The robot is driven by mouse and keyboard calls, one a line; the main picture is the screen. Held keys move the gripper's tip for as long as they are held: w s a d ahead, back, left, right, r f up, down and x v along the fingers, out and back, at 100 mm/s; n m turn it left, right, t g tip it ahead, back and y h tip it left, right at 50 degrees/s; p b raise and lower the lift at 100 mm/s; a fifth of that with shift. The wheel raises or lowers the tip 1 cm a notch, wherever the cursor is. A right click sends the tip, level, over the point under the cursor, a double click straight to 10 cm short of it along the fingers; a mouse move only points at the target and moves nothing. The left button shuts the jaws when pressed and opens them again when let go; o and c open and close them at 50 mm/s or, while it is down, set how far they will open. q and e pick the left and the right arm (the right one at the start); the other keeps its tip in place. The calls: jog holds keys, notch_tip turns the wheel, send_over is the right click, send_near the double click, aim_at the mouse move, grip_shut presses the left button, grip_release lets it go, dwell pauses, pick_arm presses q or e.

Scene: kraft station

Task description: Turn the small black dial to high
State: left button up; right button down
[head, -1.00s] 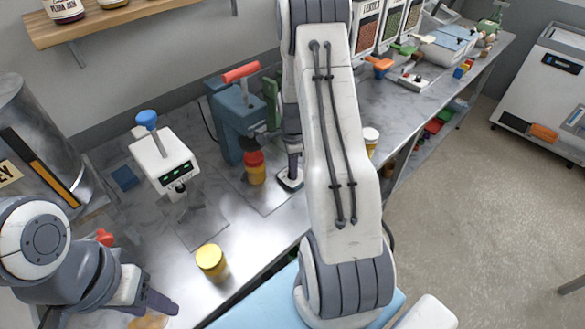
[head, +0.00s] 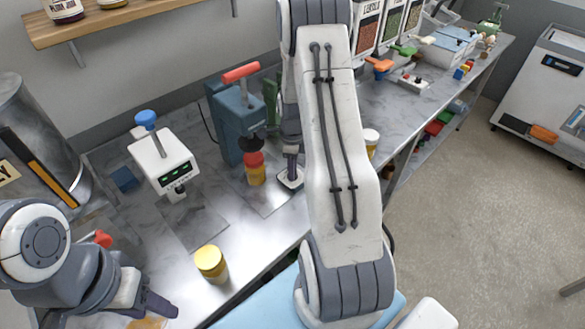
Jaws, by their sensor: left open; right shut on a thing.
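A small white unit (head: 291,178) lies on the counter, right of the red-and-yellow jar. My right gripper (head: 291,166) points down onto its top and is shut on what appears to be the small black dial there. The dial is hidden by the fingers and cannot be made out, nor can its setting. My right arm's upper links cover the area just right of it. My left gripper (head: 158,306) is open and empty at the counter's front left, far from the unit.
A blue press with a red handle (head: 240,73) stands behind a red-lidded jar (head: 255,168). A white device with a blue knob (head: 162,160) stands left. A yellow-lidded jar (head: 211,262) is near the front edge. Another jar (head: 371,140) stands right of my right arm.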

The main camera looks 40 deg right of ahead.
jog(key=c, duration=0.5)
grip_release()
